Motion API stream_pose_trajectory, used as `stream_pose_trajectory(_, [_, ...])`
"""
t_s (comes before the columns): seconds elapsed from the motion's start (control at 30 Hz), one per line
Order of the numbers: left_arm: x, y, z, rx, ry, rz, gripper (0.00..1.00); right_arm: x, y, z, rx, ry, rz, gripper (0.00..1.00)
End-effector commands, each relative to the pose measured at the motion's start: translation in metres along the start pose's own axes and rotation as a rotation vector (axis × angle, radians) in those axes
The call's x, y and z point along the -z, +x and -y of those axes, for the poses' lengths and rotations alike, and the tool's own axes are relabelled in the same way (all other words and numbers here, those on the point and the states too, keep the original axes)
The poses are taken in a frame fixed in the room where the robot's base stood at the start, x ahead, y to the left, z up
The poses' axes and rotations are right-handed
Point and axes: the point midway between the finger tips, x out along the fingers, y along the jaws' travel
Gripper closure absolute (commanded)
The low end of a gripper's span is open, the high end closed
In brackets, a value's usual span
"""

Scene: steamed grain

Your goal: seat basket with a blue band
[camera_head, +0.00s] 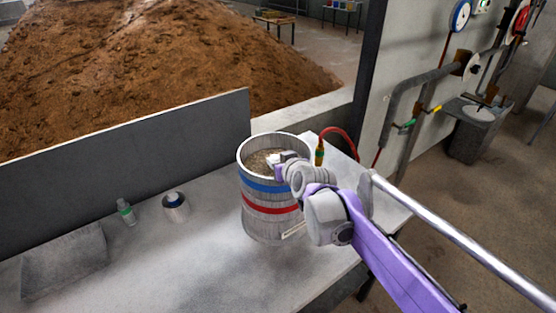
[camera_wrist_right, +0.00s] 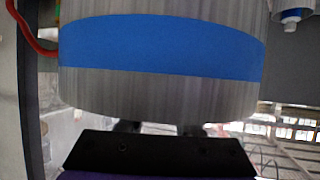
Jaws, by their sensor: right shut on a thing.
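The basket with a blue band (camera_head: 262,184) is a grey round vessel with brownish grain (camera_head: 256,162) inside its open top. It stands upright over a part with a red band (camera_head: 268,207); the seam between them is not clear. My right gripper (camera_head: 277,160) is at the basket's top rim on the right side, shut on it. The blue-banded wall (camera_wrist_right: 160,45) fills much of the right wrist view, close to the gripper (camera_wrist_right: 158,129); the exact grip is partly hidden. My left gripper is not in view.
A red hose (camera_head: 342,134) with a brass fitting rises just behind the basket. A small tin (camera_head: 175,208), a bottle (camera_head: 126,212) and a grey slab (camera_head: 64,262) lie left on the worktop (camera_head: 195,275). A low dark panel (camera_head: 120,125) borders the back.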

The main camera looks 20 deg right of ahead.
Motion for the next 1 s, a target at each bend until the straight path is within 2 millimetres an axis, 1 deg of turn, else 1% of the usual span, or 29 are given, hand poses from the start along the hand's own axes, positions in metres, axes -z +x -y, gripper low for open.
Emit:
stream_pose_trajectory(0.27, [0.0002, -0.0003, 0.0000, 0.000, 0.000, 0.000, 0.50, 0.0012, 0.0000, -0.0002, -0.001, 0.000, -0.003, 1.00])
stream_pose_trajectory(0.77, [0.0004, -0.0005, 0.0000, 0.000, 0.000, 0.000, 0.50, -0.0024, 0.0018, -0.0003, -0.001, 0.000, -0.003, 1.00])
stream_pose_trajectory(0.8, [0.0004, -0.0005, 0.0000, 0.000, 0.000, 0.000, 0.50, -0.0024, 0.0018, -0.0003, -0.001, 0.000, -0.003, 0.61])
stream_pose_trajectory(0.97, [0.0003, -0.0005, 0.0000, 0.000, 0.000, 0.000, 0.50, -0.0028, 0.0019, -0.0002, -0.001, 0.000, -0.002, 0.33])
stream_pose_trajectory(1.0, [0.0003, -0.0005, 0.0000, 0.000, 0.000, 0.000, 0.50, -0.0029, 0.0019, -0.0002, -0.001, 0.000, -0.002, 0.32])
